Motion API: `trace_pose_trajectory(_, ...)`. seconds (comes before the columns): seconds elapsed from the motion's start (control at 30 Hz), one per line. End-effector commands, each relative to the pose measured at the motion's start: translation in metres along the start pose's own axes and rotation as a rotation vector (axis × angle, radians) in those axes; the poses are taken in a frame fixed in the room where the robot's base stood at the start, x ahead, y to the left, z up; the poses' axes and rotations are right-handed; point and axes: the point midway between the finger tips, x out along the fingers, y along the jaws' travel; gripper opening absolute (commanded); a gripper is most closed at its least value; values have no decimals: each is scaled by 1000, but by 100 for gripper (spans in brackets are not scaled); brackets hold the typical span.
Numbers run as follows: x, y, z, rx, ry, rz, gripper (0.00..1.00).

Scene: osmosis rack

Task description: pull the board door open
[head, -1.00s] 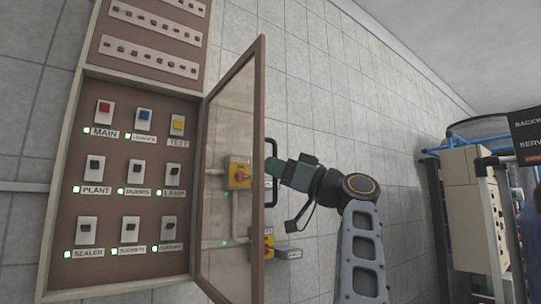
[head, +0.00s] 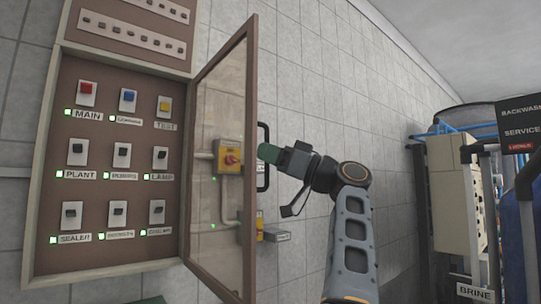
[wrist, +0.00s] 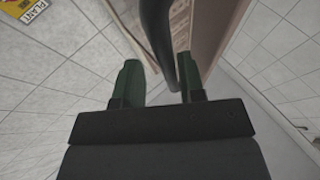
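The board door (head: 250,150), a brown frame with a clear pane, stands partly open, swung out from the left cabinet. Its black handle (head: 265,181) is on the door's outer side, near the free edge. My gripper (head: 266,152) is at the handle, its green fingers reaching it from the right. In the wrist view the dark handle (wrist: 162,40) runs between the two fingers (wrist: 160,80). The fingers are apart, with a gap left of the handle; the right finger is close to it. Whether it touches is unclear.
The open board (head: 120,165) shows labelled switches and green lights. A yellow box with a red switch (head: 229,158) shows through the pane, on the tiled wall. Right of my arm stand a beige cabinet (head: 453,190) and pipes. A yellow PLANT label (wrist: 25,15) shows in the wrist view.

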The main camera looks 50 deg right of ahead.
Motion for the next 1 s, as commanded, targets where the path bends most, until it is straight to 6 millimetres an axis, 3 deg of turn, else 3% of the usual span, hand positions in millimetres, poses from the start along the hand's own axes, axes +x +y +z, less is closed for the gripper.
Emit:
trace_pose_trajectory(0.4,-8,0,0,-2,1,2,36)
trace_pose_trajectory(1.0,-117,0,0,-1,2,3,36)
